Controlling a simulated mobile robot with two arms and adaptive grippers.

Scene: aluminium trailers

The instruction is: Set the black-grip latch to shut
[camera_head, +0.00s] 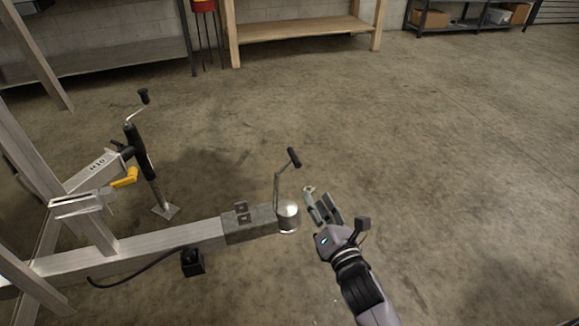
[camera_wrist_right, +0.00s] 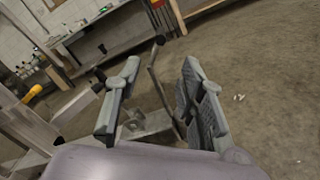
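The latch is a bent metal lever with a black grip (camera_head: 294,158). It stands raised above the rounded coupler (camera_head: 288,216) at the end of the trailer's drawbar. My right gripper (camera_head: 320,198) is open, just right of the coupler and lower than the grip in the head view. In the right wrist view the latch's rod (camera_wrist_right: 157,84) and black grip (camera_wrist_right: 159,40) show between the two spread fingers (camera_wrist_right: 160,68), seemingly beyond them; I see no contact. The lower end of the lever is partly hidden there. My left gripper is not in view.
The aluminium drawbar (camera_head: 170,243) runs left from the coupler. A jack (camera_head: 145,160) with its own black-knobbed crank and a yellow handle (camera_head: 125,178) stand further left. A black cable hangs below the drawbar. A wooden bench (camera_head: 300,28) is behind. The floor right is clear.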

